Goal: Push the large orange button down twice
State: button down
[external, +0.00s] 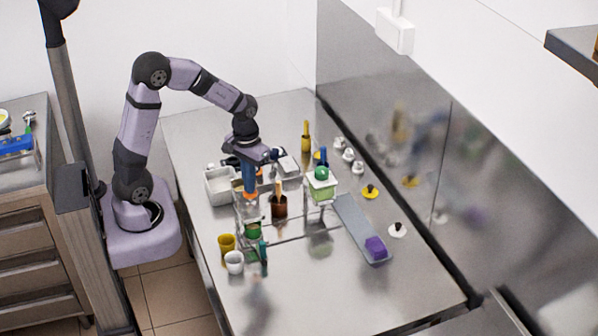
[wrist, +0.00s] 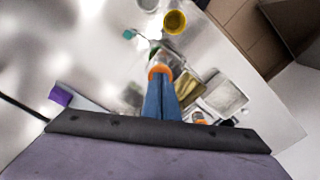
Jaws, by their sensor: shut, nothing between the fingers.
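My gripper (external: 250,197) points down over the left part of the steel table, its blue fingers together and empty. In the wrist view the fingers (wrist: 160,82) reach toward an orange rounded thing (wrist: 157,69), likely the large orange button. The fingertips cover part of it; I cannot tell whether they touch it or whether it is pressed. In the external view the button is mostly hidden by the fingers and the clutter around them.
A white container (external: 219,187) stands left of my gripper, and a brown cup (external: 279,207) right of it. A yellow cup (external: 226,243) and a white cup (external: 234,262) stand in front. A green-topped stand (external: 321,173) and a purple block (external: 376,247) are to the right.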

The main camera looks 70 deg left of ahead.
jog(key=shift+f, duration=0.6)
jog(key=shift+r, duration=0.1)
dwell(0.5)
jog(key=shift+r+p, duration=1.5)
jog(key=shift+r, duration=0.15)
notch_tip(320, 180, up, 5)
jog(key=p, duration=0.4)
jog(key=shift+p, duration=0.35)
